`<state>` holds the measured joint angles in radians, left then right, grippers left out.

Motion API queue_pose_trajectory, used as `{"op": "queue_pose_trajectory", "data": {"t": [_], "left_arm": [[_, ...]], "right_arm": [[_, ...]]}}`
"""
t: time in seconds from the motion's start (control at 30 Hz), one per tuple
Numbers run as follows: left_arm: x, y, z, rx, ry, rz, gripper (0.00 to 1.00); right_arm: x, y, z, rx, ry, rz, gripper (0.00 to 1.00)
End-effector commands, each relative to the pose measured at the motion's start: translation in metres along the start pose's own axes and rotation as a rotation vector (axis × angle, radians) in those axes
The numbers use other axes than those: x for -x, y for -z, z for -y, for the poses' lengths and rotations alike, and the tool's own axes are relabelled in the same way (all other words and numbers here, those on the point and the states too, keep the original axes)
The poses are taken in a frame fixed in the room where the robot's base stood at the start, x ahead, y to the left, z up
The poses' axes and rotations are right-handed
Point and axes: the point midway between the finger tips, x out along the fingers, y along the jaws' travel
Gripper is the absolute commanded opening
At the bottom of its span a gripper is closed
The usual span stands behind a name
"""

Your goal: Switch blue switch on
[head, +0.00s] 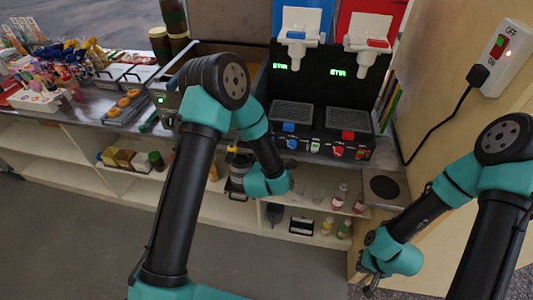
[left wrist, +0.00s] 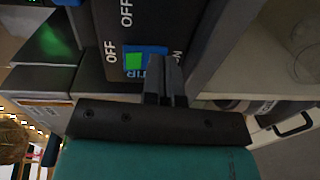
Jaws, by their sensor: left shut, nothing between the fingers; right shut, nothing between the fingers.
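In the left wrist view the blue switch (left wrist: 154,50) has a blue frame and a green part (left wrist: 133,62), between an OFF label on the left and an ON label on the right. My left gripper (left wrist: 168,72) is shut and empty, its tips over the frame's ON side; I cannot tell whether they touch. In the head view its fingers are hidden. My right gripper (head: 371,284) is shut and empty, low at the right, away from the machine.
A red switch (head: 338,151) sits further right on the panel. A wall outlet box (head: 502,60) with a black plug (head: 478,76) is at the right. Bottles (head: 340,194) stand on the shelf below. Colourful sweets (head: 75,55) crowd the counter's left.

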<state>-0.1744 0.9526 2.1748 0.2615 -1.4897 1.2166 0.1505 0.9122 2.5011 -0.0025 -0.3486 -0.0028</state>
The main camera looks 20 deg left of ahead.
Motion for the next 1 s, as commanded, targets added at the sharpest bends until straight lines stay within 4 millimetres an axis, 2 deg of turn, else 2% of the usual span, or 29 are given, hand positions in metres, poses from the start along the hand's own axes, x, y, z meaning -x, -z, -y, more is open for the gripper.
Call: {"op": "queue_pose_trajectory", "data": {"t": [0.27, 0.4, 0.8, 1.0], "left_arm": [[0.021, -0.006, 0.005, -0.001, 0.002, 0.011, 0.00], [0.044, -0.011, 0.011, -0.004, 0.003, 0.020, 0.00], [0.116, -0.009, 0.026, -0.003, 0.004, 0.019, 0.00], [0.133, -0.008, 0.029, -0.002, 0.000, 0.017, 0.00]], "right_arm": [[0.000, 0.000, 0.000, 0.000, 0.000, 0.000, 0.00], [0.000, 0.000, 0.000, 0.001, 0.000, 0.000, 0.00], [0.000, 0.000, 0.000, 0.000, 0.000, 0.000, 0.00], [0.000, 0.000, 0.000, 0.000, 0.000, 0.000, 0.00]]}}
